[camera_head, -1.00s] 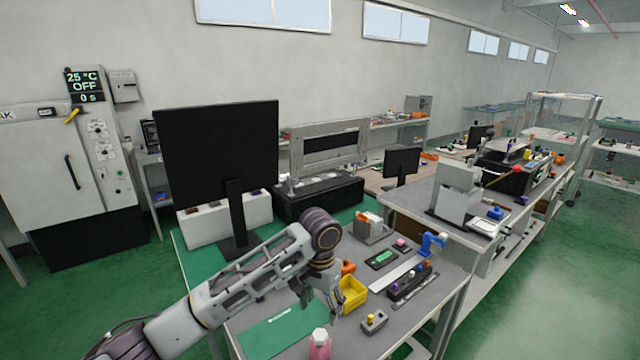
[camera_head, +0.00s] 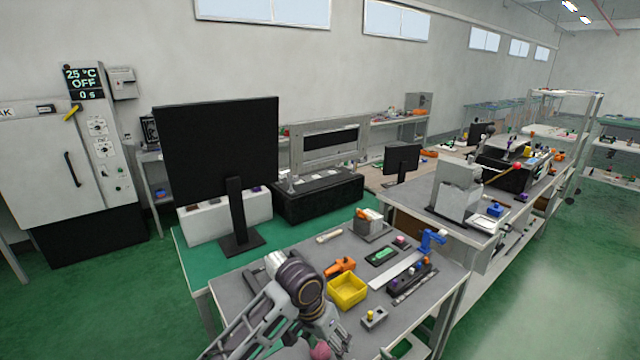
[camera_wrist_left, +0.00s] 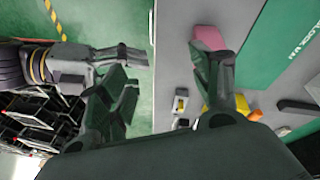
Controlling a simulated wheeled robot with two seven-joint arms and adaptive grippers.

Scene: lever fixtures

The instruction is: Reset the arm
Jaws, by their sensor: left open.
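My left gripper (camera_head: 335,338) is low at the near edge of the grey bench (camera_head: 228,285), with its arm coming up from the bottom of the head view. In the left wrist view its two dark fingers (camera_wrist_left: 165,92) are spread wide with nothing between them. A pink object (camera_wrist_left: 208,38) lies just beyond the right finger; a pink top (camera_head: 320,350) also shows beside the gripper in the head view. What looks like part of my right arm and gripper (camera_wrist_left: 110,65) shows at the left of the wrist view, partly hidden; its jaw state is unclear.
A yellow bin (camera_head: 347,291), an orange part (camera_head: 341,266) and a small grey block with a yellow knob (camera_head: 374,318) are close to the gripper. A black monitor (camera_head: 215,150) stands behind.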

